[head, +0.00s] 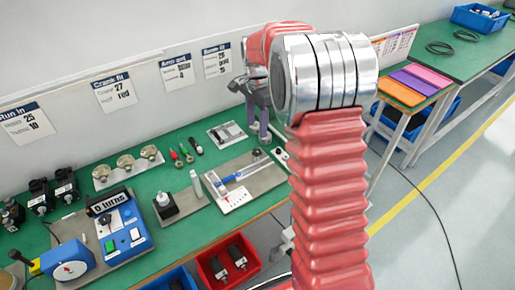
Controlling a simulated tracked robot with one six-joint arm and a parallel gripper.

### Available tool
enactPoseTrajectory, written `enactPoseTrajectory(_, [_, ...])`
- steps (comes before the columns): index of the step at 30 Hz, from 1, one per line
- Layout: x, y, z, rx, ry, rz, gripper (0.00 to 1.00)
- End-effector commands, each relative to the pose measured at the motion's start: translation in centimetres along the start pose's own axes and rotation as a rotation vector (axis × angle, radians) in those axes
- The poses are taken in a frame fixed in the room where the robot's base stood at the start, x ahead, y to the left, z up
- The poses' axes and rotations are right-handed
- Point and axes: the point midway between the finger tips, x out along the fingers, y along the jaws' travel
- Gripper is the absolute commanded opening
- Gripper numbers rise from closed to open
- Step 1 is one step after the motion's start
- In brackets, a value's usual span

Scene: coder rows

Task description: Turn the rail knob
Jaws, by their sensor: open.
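A grey plate (263,181) on the green bench carries a blue bar (235,174), a white scale panel (236,200) and a small dark knob (256,152) at its far right end. This knob looks like the rail knob, but it is small and I cannot be sure. My gripper (259,138) points down just behind and above the knob, beside the far edge of the plate. It is open, with nothing seen between its fingers. I cannot tell whether it touches anything. My red arm and silver joint hide the bench just to the right.
A smaller grey plate (227,134) lies left of my gripper. A black block with a white post (166,205), several knobs on a white strip (128,168) and a blue control box (125,230) stand further left. A red bin (228,262) sits below the front edge.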

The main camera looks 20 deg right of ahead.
Motion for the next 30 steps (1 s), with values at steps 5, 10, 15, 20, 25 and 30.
enactPoseTrajectory(5, [2.8, 0.1, 0.1, -0.001, -0.001, 0.003, 0.47])
enactPoseTrajectory(10, [5.4, 0.1, 0.1, -0.001, -0.001, 0.003, 0.47])
enactPoseTrajectory(15, [8.0, 0.1, 0.1, -0.001, -0.001, 0.003, 0.47])
enactPoseTrajectory(20, [10.2, 0.0, 0.1, -0.001, -0.001, 0.002, 0.47])
enactPoseTrajectory(25, [11.5, 0.0, 0.1, -0.002, 0.0, 0.001, 0.47])
enactPoseTrajectory(30, [11.8, 0.0, 0.1, -0.002, 0.0, -0.001, 0.47])
